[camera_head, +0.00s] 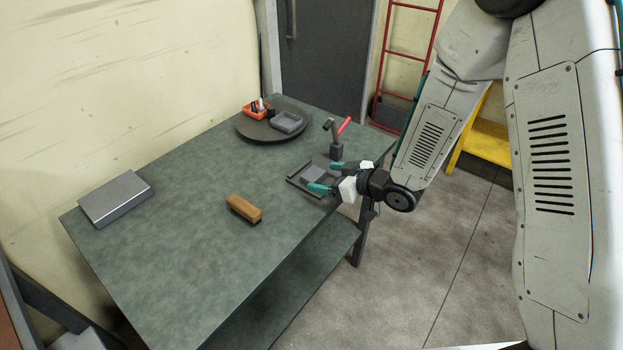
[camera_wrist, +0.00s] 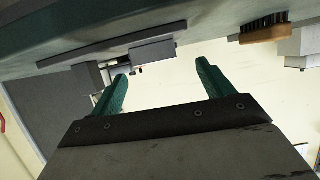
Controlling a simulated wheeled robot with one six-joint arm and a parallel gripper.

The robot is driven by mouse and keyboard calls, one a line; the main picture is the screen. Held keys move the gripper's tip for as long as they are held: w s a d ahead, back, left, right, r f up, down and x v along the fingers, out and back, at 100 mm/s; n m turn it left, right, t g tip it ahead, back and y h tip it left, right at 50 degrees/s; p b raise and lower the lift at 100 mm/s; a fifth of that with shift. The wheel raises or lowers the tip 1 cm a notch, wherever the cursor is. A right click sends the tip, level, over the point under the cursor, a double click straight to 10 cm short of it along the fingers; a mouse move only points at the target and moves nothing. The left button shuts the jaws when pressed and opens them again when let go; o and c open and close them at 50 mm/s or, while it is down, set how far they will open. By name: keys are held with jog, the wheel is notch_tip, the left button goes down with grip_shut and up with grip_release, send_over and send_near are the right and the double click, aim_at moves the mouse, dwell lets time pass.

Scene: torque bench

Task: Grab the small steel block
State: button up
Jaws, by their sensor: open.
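A small grey steel block (camera_head: 313,173) sits on a dark flat tray (camera_head: 296,183) near the right edge of the green bench. My gripper (camera_head: 327,177) is open, with its two green fingers pointing at the block from the bench's right side. The block lies just beyond the fingertips, partly hidden by the near finger. In the wrist view, which is upside down, the block (camera_wrist: 153,51) shows ahead of the open gripper (camera_wrist: 161,70), between the fingertips and closer to the left one. I cannot tell whether a finger touches it.
A clamp-like tool with a red handle (camera_head: 344,126) stands just behind the tray. A wooden brush (camera_head: 244,208) lies in front-left. A larger silver box (camera_head: 115,198) is at far left. A round turntable (camera_head: 243,128) holds small bins. The bench's middle is clear.

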aim_at(313, 173)
jog(key=x, duration=0.6)
jog(key=shift+w+d, duration=0.2)
jog(key=shift+d, duration=0.05)
jog(key=c, duration=1.4)
jog(key=shift+c, duration=0.2)
